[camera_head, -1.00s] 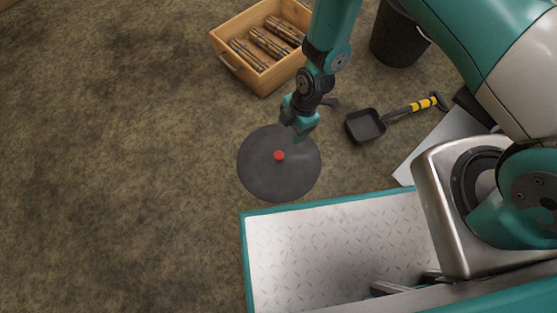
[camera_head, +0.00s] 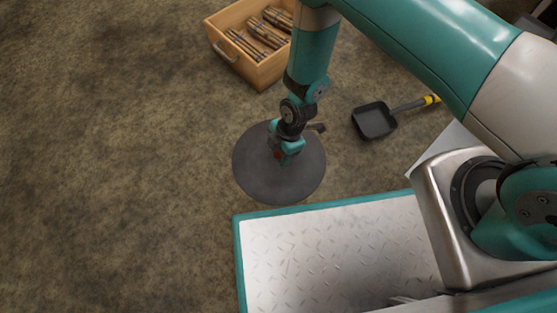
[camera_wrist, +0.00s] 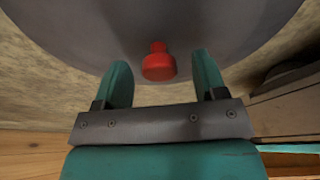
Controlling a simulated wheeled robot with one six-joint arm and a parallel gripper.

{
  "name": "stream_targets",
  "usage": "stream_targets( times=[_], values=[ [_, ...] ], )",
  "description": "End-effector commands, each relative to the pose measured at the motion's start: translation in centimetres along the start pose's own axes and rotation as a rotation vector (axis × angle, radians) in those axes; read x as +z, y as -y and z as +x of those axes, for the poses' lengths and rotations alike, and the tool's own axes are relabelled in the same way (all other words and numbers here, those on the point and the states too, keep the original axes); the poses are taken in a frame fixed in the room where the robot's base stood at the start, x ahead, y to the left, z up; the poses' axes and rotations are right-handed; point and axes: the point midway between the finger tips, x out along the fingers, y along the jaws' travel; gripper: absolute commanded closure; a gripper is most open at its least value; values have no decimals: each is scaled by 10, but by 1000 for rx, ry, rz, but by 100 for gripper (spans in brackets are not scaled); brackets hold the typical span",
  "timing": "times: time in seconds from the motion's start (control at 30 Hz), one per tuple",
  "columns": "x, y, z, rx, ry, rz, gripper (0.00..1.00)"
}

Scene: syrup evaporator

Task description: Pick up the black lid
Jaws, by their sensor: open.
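The black lid (camera_head: 255,180) is a flat dark disc with a red knob (camera_head: 277,155) at its middle, lying on the ground in front of my metal deck. In the wrist view the lid (camera_wrist: 230,25) fills the top, and its red knob (camera_wrist: 158,65) stands between the tips of my two teal fingers. My gripper (camera_head: 284,160) is over the lid's middle in the head view and partly covers the knob. My gripper (camera_wrist: 165,82) is open, with a gap visible on both sides of the knob.
A wooden crate (camera_head: 232,62) with several bundles of sticks stands behind the lid. A black shovel (camera_head: 373,121) with a yellow grip lies to the right. Bare ground is free on the left.

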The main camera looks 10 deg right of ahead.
Motion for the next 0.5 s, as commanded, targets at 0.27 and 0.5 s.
stream_targets(
  times=[0.27,0.5],
  values=[
    [0,0,13,1,0,-1,35],
    [0,0,13,0,0,-1,79]
  ],
)
